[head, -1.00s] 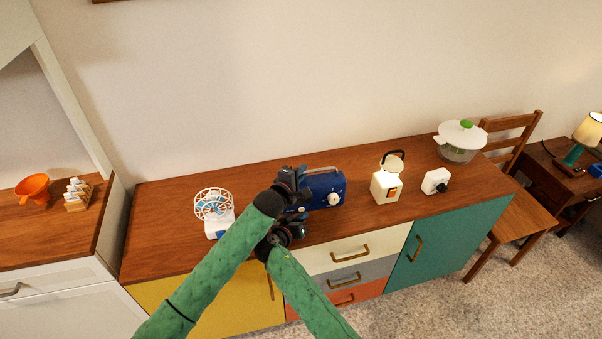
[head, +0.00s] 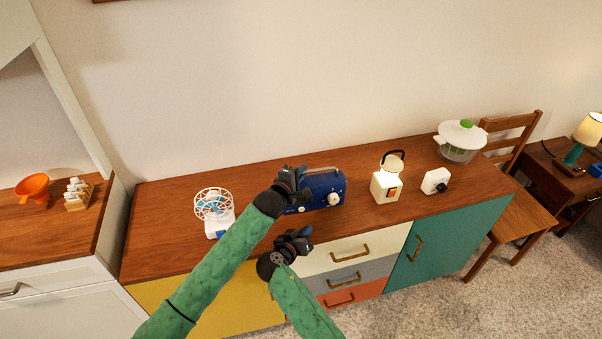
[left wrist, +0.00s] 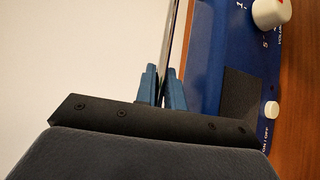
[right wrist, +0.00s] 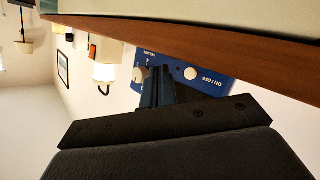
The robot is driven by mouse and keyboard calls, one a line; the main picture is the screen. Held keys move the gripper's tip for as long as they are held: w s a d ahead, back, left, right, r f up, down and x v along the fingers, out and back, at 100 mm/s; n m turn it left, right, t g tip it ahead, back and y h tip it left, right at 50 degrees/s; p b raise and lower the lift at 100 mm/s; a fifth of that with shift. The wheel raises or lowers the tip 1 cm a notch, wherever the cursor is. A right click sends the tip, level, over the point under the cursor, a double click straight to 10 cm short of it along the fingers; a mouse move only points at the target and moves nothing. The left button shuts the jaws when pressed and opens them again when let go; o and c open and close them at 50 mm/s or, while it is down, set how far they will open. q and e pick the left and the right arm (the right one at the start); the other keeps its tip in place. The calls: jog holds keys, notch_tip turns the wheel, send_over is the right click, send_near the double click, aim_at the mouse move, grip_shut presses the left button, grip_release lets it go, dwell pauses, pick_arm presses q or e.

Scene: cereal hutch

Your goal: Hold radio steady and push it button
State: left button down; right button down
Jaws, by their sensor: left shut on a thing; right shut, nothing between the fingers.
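The blue radio (head: 325,190) stands on the sideboard, with a white knob (head: 334,199) on its front. My left gripper (head: 301,182) is at the radio's left end. In the left wrist view its fingers (left wrist: 161,88) are shut on the radio's handle (left wrist: 174,40). A white button (left wrist: 271,110) beside the ON/OFF lettering shows there. My right gripper (head: 306,238) is shut and empty, in front of and below the radio, near the sideboard's front edge. In the right wrist view its closed fingertips (right wrist: 156,75) point toward the radio (right wrist: 215,82), and the white button (right wrist: 190,73) shows just right of them.
A small white fan (head: 215,212) stands left of the radio. A white lantern (head: 386,185), a white box with a dark knob (head: 436,181) and a lidded pot (head: 460,142) stand to the right. The wooden sideboard top (head: 165,210) is clear at far left.

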pick_arm(q)
jog(key=shift+f, duration=0.1)
jog(key=c, duration=1.4)
grip_release()
